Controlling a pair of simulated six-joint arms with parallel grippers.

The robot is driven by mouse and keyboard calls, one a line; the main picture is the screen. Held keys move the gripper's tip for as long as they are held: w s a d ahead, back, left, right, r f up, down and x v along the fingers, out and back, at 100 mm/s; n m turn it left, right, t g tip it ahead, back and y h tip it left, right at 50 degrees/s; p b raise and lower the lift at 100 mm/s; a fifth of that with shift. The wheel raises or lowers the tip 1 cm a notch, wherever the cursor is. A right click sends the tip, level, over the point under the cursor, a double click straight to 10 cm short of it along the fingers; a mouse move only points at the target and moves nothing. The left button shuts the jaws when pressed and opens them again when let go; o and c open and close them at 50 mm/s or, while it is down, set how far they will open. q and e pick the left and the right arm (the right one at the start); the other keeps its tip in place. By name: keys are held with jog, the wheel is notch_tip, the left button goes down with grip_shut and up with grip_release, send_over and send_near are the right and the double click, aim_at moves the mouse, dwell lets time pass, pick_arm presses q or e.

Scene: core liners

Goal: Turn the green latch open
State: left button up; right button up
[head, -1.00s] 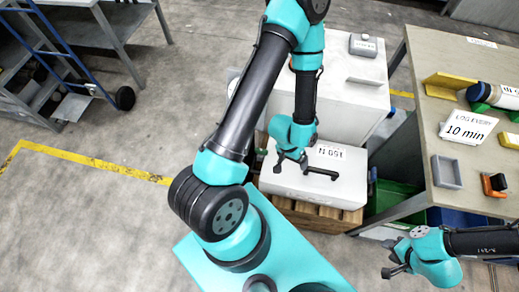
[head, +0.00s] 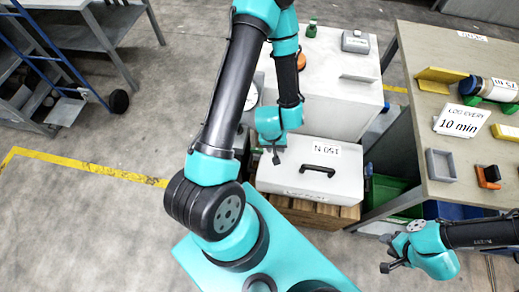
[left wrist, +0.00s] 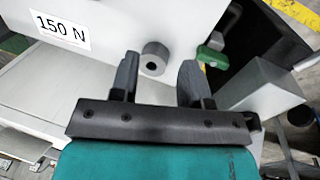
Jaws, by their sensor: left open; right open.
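A green latch-like piece (left wrist: 212,57) with a grey top shows in the left wrist view, right of and beyond my open fingers. I cannot tell whether it is turned. A small grey round knob (left wrist: 154,58) sits on a white surface between my fingertips in that view, apart from them as far as I can see. My left gripper (head: 275,157) is open and empty, pointing down at the left back edge of the white case marked 150 N (head: 318,185); it also shows in the left wrist view (left wrist: 158,75). My right gripper (head: 387,257) is open and empty at the lower right.
The case has a black handle (head: 318,170) and stands on a wooden pallet (head: 310,213). Behind it is a white cabinet (head: 340,105) with a small green item (head: 312,29) and a grey block (head: 355,42) on top. A workbench (head: 450,190) stands at right.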

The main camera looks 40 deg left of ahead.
aim_at(260, 149)
pick_arm(q)
jog(key=s+a+r+n+g+y, duration=0.1)
jog(key=a+r+n, duration=0.5)
jog(key=n, duration=1)
jog(key=shift+s+a+r+n+y, duration=0.2)
jog(key=shift+a+n+y, duration=0.2)
jog(key=shift+a, duration=0.4)
jog(key=shift+f, duration=0.15)
notch_tip(260, 149, down, 17)
jog(key=shift+f, duration=0.1)
grip_shut()
